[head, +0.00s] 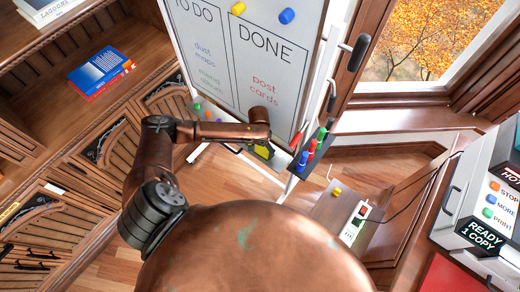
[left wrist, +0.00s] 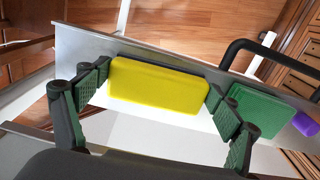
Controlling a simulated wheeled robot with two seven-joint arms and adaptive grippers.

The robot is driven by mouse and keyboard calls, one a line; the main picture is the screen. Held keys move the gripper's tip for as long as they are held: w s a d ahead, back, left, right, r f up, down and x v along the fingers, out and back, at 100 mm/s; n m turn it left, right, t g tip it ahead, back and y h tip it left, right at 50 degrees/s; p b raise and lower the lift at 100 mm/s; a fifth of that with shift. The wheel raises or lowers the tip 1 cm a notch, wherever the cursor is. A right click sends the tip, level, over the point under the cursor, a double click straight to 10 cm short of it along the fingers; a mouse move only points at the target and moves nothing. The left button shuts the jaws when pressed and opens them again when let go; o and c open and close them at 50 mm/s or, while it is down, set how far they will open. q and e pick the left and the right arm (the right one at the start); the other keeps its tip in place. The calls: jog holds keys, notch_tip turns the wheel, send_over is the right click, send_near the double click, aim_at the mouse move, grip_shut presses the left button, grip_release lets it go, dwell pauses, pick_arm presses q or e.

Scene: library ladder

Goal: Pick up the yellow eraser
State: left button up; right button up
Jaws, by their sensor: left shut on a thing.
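The yellow eraser (left wrist: 160,87) is a rounded block in the middle of the left wrist view. My left gripper (left wrist: 158,92) is shut on it, with one green-padded finger at each end. The eraser lies along the whiteboard's grey metal tray (left wrist: 88,42); I cannot tell whether it still touches the tray. In the head view the eraser (head: 264,151) shows as a small yellow patch below the copper wrist, mostly hidden by my left gripper (head: 262,143). My right gripper is not in view.
The whiteboard (head: 235,60) rises behind. A bookcase is left, a printer (head: 485,215) right.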

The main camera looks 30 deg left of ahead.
aim_at(259, 150)
pick_arm(q)
jog(key=shift+r, duration=0.5)
notch_tip(259, 150, up, 2)
jog(key=shift+r+p, duration=0.2)
jog(key=shift+p, duration=0.45)
jog(key=s+d+r+p, duration=0.4)
jog(key=s+d+r, duration=0.3)
jog(key=s+r, duration=0.2)
jog(key=s, duration=0.2)
jog(key=shift+s+d+r, duration=0.3)
jog(key=shift+s+d, duration=0.05)
jog(key=shift+s, duration=0.05)
